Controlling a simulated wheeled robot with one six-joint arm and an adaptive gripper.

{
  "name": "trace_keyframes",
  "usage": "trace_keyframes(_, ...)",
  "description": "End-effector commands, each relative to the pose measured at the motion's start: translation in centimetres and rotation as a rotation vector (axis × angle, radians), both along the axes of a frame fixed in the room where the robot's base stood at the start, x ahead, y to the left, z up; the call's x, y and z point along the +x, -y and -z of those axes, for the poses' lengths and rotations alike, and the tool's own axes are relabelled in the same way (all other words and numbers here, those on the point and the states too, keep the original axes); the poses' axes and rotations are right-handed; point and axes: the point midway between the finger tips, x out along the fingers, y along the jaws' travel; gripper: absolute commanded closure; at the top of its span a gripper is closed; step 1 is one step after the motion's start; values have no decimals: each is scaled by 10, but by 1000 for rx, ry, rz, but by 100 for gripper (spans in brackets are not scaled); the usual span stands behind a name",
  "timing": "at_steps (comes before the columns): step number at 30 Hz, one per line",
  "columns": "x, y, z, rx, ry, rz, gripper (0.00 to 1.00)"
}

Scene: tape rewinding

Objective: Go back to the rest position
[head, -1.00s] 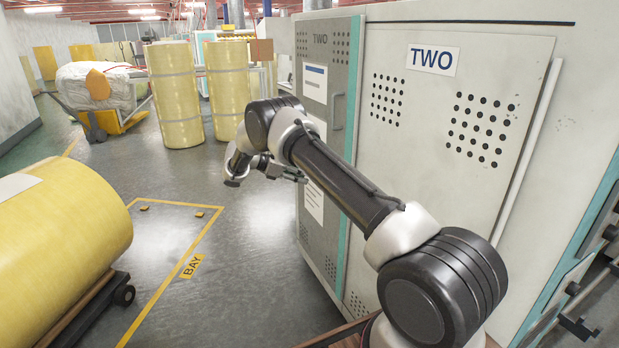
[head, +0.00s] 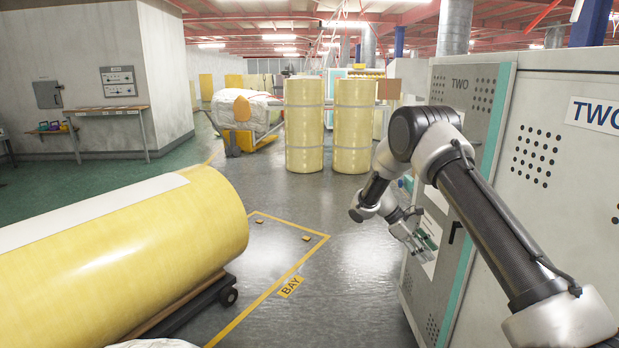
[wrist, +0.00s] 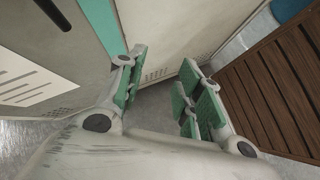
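My gripper (head: 418,238) hangs in front of the grey cabinet marked TWO (head: 465,120) in the head view, with the arm bent at the elbow above it. In the wrist view my gripper (wrist: 165,95) shows two green-padded fingers spread apart with nothing between them. The cabinet's pale panel (wrist: 165,40) and a teal strip (wrist: 101,25) lie beyond the fingers.
A large yellow roll (head: 120,260) lies on a low wheeled cart (head: 190,305) at the left. The floor bay (head: 270,265) is empty but for two small blocks. Two upright yellow rolls (head: 304,125) stand behind. A brown slatted surface (wrist: 265,95) is right in the wrist view.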

Motion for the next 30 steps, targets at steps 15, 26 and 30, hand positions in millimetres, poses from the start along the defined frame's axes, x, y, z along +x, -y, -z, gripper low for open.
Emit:
trace_keyframes(15, -185, -13, -175, 315, 417, 559, 65)
trace_keyframes(26, -326, -19, -243, 541, 705, 800, 65)
trace_keyframes(30, -366, -17, -258, 613, 817, 823, 65)
